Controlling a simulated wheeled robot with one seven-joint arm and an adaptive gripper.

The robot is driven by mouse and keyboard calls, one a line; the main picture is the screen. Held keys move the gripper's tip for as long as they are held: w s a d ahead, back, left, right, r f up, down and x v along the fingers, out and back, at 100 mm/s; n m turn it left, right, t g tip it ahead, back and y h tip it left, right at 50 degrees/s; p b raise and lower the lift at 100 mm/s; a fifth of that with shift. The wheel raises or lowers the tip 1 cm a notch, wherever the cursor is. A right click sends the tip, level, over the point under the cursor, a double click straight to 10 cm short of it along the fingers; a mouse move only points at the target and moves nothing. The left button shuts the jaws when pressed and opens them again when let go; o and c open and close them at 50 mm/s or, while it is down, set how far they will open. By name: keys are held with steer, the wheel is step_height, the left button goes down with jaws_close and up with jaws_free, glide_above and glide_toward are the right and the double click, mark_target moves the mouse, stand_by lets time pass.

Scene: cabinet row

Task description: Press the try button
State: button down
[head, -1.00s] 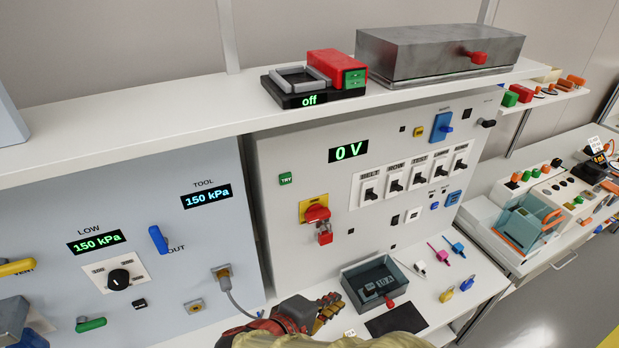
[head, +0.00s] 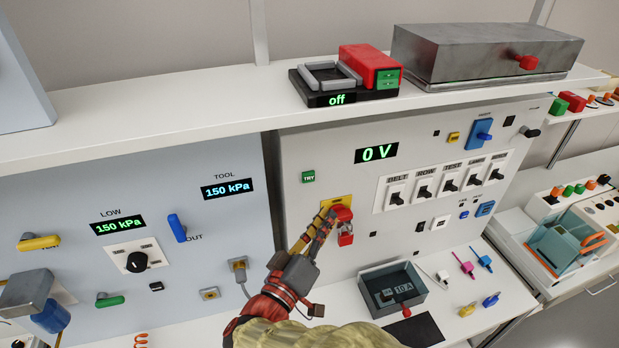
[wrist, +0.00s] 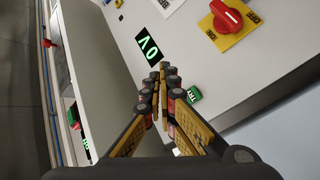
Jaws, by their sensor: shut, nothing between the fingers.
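The small green TRY button (head: 308,176) is on the upper left of the pale grey panel (head: 340,262), left of the 0 V display (head: 376,153). It also shows in the wrist view (wrist: 193,94), just right of my fingertips. My gripper (head: 328,216) is shut and empty, pointing up. In the head view it is below and right of the button, and overlaps the red rotary switch (head: 343,213) on its yellow plate. In the wrist view the closed fingertips (wrist: 160,72) appear apart from the button; their distance to the panel is hard to tell.
A red padlock (head: 346,239) hangs under the rotary switch. A row of black toggle switches (head: 448,184) is to the right. A white shelf (head: 170,110) juts out above the panel. An open grey bin (head: 375,298) stands on the counter below.

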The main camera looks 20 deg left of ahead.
mark_target(308, 177)
steer(key=shift+w, duration=0.1)
steer(key=w+a, duration=0.4)
steer(key=w, duration=0.3)
steer(key=shift+w+a, duration=0.2)
steer(key=shift+a, duration=0.1)
steer(key=shift+w+a+f+b, duration=0.15)
steer(key=shift+w+b, duration=0.1)
steer(key=shift+b, duration=0.25)
stand_by(1.2)
steer(key=shift+w+a+r+b, duration=0.25)
steer(key=shift+w+b, duration=0.2)
steer(key=shift+b, duration=0.2)
stand_by(1.0)
steer(key=shift+s+d+b, duration=0.45)
steer(key=shift+s+b, duration=0.2)
steer(key=shift+s, duration=0.1)
